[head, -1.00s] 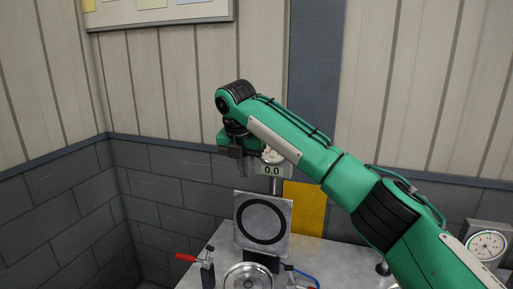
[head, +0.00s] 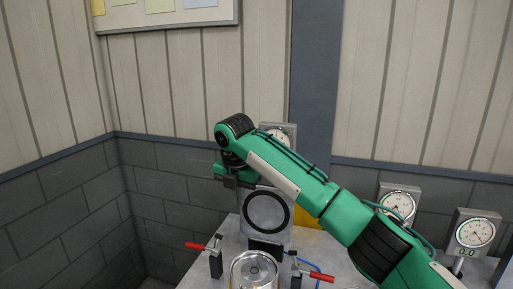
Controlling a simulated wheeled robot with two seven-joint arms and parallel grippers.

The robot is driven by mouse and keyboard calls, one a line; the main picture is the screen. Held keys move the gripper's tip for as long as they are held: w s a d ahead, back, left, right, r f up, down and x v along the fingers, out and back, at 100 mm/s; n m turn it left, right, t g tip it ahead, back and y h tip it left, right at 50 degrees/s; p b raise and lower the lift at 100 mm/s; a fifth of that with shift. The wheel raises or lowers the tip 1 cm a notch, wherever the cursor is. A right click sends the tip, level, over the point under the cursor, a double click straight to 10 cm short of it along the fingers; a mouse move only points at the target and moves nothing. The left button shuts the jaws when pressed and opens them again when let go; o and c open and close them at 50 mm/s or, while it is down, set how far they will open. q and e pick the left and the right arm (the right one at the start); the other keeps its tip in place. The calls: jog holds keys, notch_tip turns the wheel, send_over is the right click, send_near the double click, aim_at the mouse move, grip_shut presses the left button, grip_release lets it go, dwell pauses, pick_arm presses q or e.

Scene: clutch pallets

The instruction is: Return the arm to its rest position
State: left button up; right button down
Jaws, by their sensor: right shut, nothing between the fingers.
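My right arm (head: 345,218) is green with black joints and reaches in from the lower right across the view. Its right gripper (head: 231,203) hangs down at the arm's end, small and dark, in front of or beside the left edge of a grey plate with a black ring (head: 266,189). The gripper is shut and empty. It is above the bench and apart from the round metal part (head: 255,270) below. My left gripper is not in view.
A metal bench (head: 335,263) carries red-handled clamps (head: 196,246) on both sides of the round part. Dial gauges (head: 398,204) stand at the right, one with a 0.0 display (head: 470,235). Another gauge (head: 284,130) is partly behind my arm. Left of the bench is free.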

jog(key=s+a+f+m+y, duration=0.1)
jog(key=s+f+m+y, duration=0.4)
jog(key=f, duration=1.2)
jog(key=s+d+f+m, duration=0.4)
jog(key=s+f+m, duration=0.3)
jog(key=s+f, duration=0.5)
jog(key=s+d+f+m+t+h, duration=0.1)
jog(key=s+d+f+m+h, duration=0.15)
jog(key=s+d+m, duration=0.85)
jog(key=s+d+f+m+h, duration=0.25)
jog(key=s+d+m, duration=0.35)
jog(key=s+d, duration=0.9)
notch_tip(320, 180, down, 32)
jog(key=s+a+f+g, duration=0.1)
jog(key=s+a, duration=0.1)
jog(key=s+d+f, duration=0.2)
jog(key=s+f, duration=0.7)
jog(key=s+d+f+g+b, duration=0.1)
jog(key=s+f, duration=0.9)
jog(key=shift+s+d+f, duration=0.15)
jog(key=shift+d+f, duration=0.05)
jog(key=shift+d, duration=0.15)
